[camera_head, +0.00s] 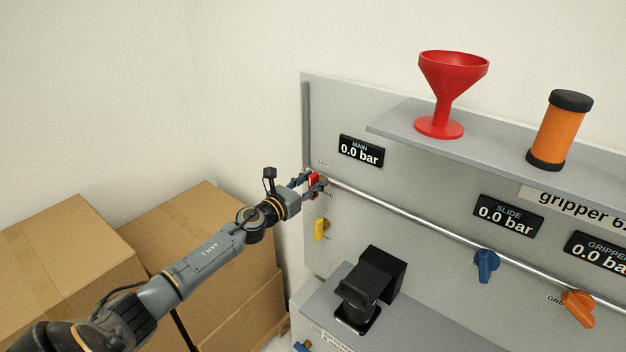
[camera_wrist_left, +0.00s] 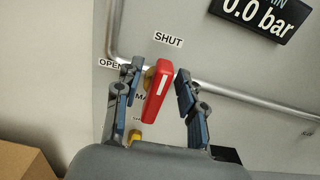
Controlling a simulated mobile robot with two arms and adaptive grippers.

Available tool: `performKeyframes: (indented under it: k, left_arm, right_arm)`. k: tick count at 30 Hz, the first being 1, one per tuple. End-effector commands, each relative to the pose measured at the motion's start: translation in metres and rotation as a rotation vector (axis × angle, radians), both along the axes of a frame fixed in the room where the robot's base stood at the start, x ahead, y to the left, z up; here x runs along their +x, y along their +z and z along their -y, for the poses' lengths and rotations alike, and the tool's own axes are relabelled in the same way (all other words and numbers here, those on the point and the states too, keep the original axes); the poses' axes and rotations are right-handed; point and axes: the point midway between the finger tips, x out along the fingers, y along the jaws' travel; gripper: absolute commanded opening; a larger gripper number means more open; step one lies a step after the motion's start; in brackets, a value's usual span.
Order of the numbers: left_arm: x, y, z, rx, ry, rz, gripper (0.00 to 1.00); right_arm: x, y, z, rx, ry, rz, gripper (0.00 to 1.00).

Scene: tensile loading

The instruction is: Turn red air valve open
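The red air valve handle (camera_wrist_left: 157,90) sits on the grey panel, upright with a slight tilt, its top below the "SHUT" label (camera_wrist_left: 168,40). The "OPEN" label (camera_wrist_left: 111,64) is to its left. In the head view the red handle (camera_head: 314,181) shows partly behind my left gripper (camera_head: 312,184). My left gripper (camera_wrist_left: 158,98) is open, with one finger on each side of the handle and visible gaps between. The MAIN display (camera_head: 360,152) reads 0.0 bar. My right gripper is not in view.
A yellow handle (camera_head: 320,229) is below the red one. A metal pipe (camera_head: 420,225) runs along the panel to blue (camera_head: 486,264) and orange (camera_head: 579,307) handles. A red funnel (camera_head: 440,125) stands on the shelf. Cardboard boxes (camera_head: 70,255) are at left.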

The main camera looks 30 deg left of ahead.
Motion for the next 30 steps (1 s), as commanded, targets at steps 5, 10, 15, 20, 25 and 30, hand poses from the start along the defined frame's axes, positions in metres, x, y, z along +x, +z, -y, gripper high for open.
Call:
performKeyframes:
  k: [5, 10, 15, 20, 25, 30]
  left_arm:
    - [0.0048, -0.0003, 0.0012, 0.0, -0.002, -0.001, 0.4]
    - [0.0046, -0.0004, 0.0011, 0.0, -0.001, -0.001, 0.4]
    - [0.0045, -0.0002, 0.001, 0.0, -0.001, -0.001, 0.09]
    - [0.0044, -0.0001, 0.0008, 0.0, -0.001, 0.0, 0.0]
    - [0.0045, 0.0, 0.0005, -0.01, -0.001, -0.001, 0.0]
    - [0.0046, -0.0001, -0.0005, -0.058, -0.001, -0.004, 0.0]
  right_arm:
    - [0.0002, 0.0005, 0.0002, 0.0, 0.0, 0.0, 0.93]
    - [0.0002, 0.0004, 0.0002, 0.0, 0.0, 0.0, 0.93]
    - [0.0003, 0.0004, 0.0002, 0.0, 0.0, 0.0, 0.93]
    - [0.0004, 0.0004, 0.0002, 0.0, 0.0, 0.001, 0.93]
    - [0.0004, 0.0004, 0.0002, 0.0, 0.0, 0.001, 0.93]
    - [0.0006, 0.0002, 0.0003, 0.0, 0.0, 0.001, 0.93]
